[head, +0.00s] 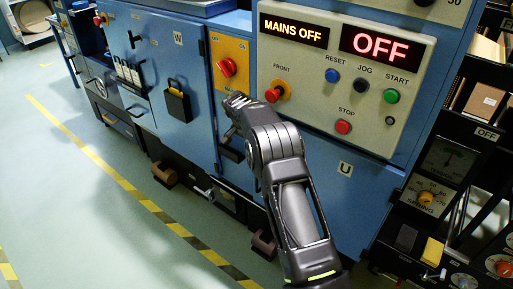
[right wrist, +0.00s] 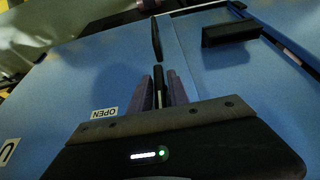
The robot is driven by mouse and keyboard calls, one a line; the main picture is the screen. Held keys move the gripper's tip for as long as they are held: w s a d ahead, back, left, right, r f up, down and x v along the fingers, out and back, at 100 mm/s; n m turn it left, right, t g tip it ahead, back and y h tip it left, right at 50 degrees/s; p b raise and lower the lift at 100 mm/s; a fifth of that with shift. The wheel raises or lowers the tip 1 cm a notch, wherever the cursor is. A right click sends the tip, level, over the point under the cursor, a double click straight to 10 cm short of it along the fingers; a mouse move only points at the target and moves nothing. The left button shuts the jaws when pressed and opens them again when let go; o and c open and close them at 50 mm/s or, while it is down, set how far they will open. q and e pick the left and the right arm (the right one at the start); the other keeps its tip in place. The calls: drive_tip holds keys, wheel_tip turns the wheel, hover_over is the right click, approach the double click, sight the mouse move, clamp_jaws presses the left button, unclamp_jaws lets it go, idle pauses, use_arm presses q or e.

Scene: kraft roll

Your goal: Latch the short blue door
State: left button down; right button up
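The blue machine front (head: 205,110) stands across the head view; which panel is the short blue door I cannot tell for sure. A blue panel (right wrist: 110,60) with a seam beside it fills much of the right wrist view. My right arm reaches up from the bottom, its gripper (head: 232,120) at the blue front below the orange switch plate; its fingertips are largely hidden there. In the right wrist view the purple fingers (right wrist: 162,85) point at the panel, with a narrow dark bar between them. Whether they grip it is unclear. A black upright handle (right wrist: 156,40) is just beyond.
An "OPEN" label (right wrist: 104,113) is left of the fingers. A black block (right wrist: 231,33) sticks out at upper right. The control panel (head: 345,80) with buttons is right of my arm. Brown pedals (head: 164,174) stick out low. The green floor (head: 75,210) is clear at left.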

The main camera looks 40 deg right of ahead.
drive_tip(key=o, duration=0.3)
drive_tip(key=b+v, duration=0.1)
drive_tip(key=v, duration=0.6)
drive_tip(key=shift+a+r, duration=0.1)
drive_tip(key=shift+r, duration=0.25)
idle(0.3)
